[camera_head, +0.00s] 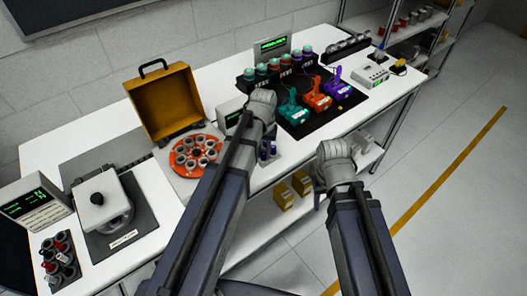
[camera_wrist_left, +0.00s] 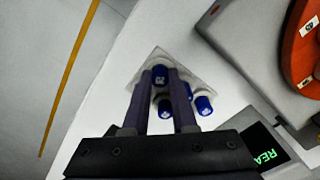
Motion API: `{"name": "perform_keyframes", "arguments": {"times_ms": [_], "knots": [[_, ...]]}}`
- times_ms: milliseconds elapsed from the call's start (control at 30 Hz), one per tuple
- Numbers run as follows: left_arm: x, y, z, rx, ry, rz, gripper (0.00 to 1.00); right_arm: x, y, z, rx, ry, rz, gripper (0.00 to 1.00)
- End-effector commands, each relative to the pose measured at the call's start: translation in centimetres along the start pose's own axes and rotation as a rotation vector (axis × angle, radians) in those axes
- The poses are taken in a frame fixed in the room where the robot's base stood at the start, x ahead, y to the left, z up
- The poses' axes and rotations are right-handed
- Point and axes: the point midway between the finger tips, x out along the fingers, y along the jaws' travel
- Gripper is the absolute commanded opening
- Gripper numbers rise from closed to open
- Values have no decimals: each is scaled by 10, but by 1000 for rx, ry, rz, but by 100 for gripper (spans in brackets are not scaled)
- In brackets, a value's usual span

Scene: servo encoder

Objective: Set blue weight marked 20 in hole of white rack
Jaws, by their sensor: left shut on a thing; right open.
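My left gripper (camera_wrist_left: 161,82) is shut on a blue weight (camera_wrist_left: 160,74) with a pale top, between its two fingers in the left wrist view. The mark on this weight is too small to read. The white rack (camera_wrist_left: 193,78) lies right under it, and several other blue weights, such as one at its right (camera_wrist_left: 204,103), are at the rack. I cannot tell how deep the held weight sits. In the head view, blue weights (camera_head: 267,150) show beside my left arm, which hides the left fingers. My right gripper (camera_head: 335,158) is over the table's front edge, its fingers mostly hidden.
A red-orange disc (camera_head: 196,152) with several grey cups and an open yellow case (camera_head: 164,100) stand left of the rack. A small display box (camera_head: 233,115) is close behind. A black mat (camera_head: 325,112) with coloured devices lies to the right. Yellow boxes (camera_head: 284,195) sit on the lower shelf.

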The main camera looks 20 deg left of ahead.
Motion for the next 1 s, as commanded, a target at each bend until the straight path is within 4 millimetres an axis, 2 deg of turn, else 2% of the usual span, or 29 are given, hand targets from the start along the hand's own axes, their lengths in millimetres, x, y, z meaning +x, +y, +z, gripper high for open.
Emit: {"name": "perform_keyframes", "arguments": {"times_ms": [233,267,567,1000], "knots": [[1,0,0,0,0,0,0,1,0,0,0,0,0,50],[1,0,0,0,0,0,27,1,0,0,0,0,0,50],[1,0,0,0,0,0,60,1,0,0,0,0,0,50],[0,0,0,0,0,0,60,0,0,0,0,0,0,50]]}}
